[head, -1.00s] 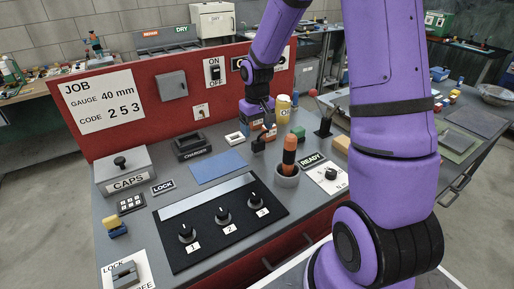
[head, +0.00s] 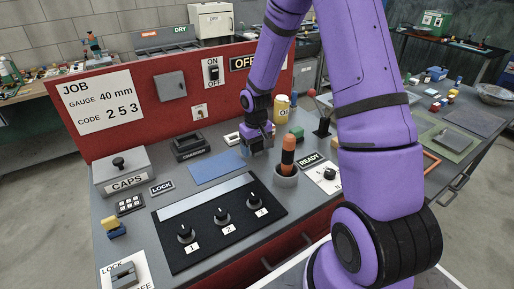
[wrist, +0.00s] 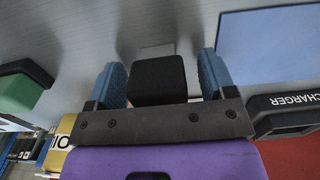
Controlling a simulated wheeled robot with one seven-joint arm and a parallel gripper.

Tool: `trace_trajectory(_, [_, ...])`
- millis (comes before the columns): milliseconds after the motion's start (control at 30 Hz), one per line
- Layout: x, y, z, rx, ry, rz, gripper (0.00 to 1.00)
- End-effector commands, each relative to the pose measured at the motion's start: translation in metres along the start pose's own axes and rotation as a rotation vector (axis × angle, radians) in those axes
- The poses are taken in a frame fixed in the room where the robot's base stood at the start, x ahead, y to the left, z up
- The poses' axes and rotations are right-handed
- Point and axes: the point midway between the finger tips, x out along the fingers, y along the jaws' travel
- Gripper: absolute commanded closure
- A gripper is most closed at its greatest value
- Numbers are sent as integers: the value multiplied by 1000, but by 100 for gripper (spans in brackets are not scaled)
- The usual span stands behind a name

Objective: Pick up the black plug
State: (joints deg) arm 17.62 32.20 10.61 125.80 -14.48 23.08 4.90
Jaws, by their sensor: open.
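The black plug (wrist: 158,80) appears in the wrist view as a dark block between the two blue finger pads of my gripper (wrist: 161,66). My gripper is open, with one pad on each side of the plug. A narrow gap shows on each side, clearer on the right. In the head view my gripper (head: 257,145) is low over the grey bench, and it hides the plug there.
The charger (head: 190,147) and a blue mat (head: 216,167) lie left.

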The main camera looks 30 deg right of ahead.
Motion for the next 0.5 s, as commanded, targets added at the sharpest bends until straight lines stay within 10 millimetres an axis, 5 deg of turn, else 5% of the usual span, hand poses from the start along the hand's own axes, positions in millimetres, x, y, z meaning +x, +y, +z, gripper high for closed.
trace_trajectory(67, [0,0,0,0,0,0,28])
trace_trajectory(267, [0,0,0,1,0,0,74])
trace_trajectory(500, [-1,0,0,1,0,0,77])
